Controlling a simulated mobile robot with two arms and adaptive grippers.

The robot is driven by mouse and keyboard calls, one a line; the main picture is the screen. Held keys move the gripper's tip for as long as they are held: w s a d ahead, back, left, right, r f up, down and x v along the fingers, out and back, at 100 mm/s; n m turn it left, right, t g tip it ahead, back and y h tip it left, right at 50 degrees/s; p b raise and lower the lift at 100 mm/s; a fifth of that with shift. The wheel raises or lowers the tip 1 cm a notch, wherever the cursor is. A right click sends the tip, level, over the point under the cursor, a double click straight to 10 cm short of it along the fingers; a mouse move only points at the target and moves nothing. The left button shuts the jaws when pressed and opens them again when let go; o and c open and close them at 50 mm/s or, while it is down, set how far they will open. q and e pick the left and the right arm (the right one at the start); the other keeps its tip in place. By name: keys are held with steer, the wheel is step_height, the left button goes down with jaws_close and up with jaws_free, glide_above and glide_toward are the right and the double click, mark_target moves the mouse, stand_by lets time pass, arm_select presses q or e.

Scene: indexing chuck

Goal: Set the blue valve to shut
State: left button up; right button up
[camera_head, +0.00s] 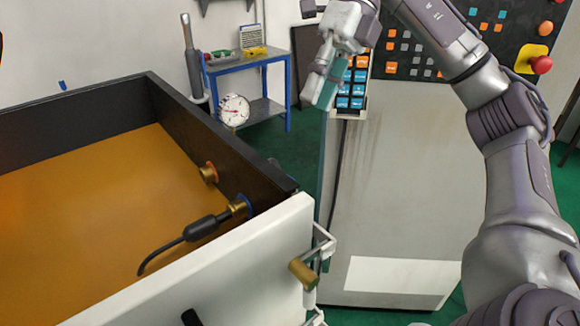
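A brass fitting with a blue collar (240,207) sits on the inner right wall of the orange-floored tray, with a black nozzle (202,227) running from it to the lower left. It is the only blue valve-like part I make out; its handle and setting cannot be told. A second brass fitting with a red collar (209,172) sits further back on the same wall. My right gripper (323,92) hangs with its teal finger pads downward, up and to the right of the blue collar and well apart from it. I see nothing held; its finger gap is unclear. My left gripper is out of view.
The tray's dark rim (225,138) and a white panel (215,270) with a brass knob (303,273) enclose the fittings. A grey machine cabinet (400,200) with a button panel stands right. A dial gauge (234,110) and a blue bench (250,62) are behind.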

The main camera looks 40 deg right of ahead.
steer(key=shift+b+x, duration=2.8)
steer(key=shift+x, duration=3.45)
jaws_close()
